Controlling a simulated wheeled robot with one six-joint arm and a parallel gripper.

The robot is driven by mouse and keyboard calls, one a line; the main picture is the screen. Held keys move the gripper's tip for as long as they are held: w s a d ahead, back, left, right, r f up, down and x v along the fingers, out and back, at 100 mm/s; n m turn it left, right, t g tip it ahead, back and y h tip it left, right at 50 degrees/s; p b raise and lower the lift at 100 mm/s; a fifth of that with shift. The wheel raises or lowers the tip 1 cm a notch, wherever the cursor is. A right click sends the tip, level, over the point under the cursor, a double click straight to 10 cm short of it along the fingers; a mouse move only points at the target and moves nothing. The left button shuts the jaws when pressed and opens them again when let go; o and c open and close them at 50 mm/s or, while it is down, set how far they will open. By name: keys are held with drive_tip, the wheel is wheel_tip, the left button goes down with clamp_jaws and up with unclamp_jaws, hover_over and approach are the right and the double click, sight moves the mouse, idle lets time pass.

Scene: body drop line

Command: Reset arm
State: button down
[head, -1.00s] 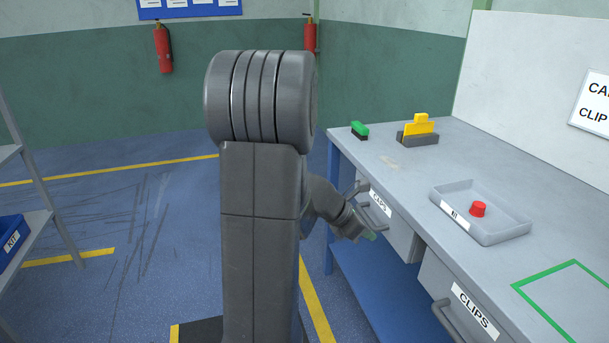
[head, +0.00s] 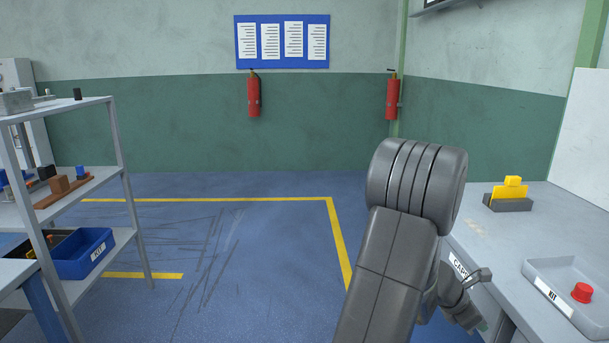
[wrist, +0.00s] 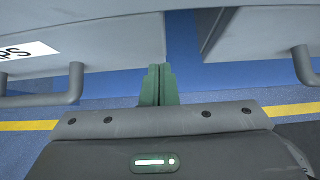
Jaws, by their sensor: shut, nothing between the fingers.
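My gripper shows in the wrist view (wrist: 158,85) with its two green fingers pressed together and nothing between them. It points at the gap between two grey drawer fronts under the workbench, apart from both handles. In the head view my arm stands at the right, in front of the workbench's left end. The gripper tip (head: 482,326) is low beside the bench edge, mostly hidden by the arm's last links.
The workbench (head: 508,235) at right carries a yellow block in a dark holder (head: 508,197) and a grey KIT tray (head: 553,270) with a red cap (head: 582,292). A shelf rack (head: 122,170) with a blue KIT bin (head: 84,255) stands left. The floor between is clear.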

drive_tip(key=shift+d, duration=0.7)
drive_tip(key=a, duration=0.2)
drive_tip(key=shift+a, duration=0.35)
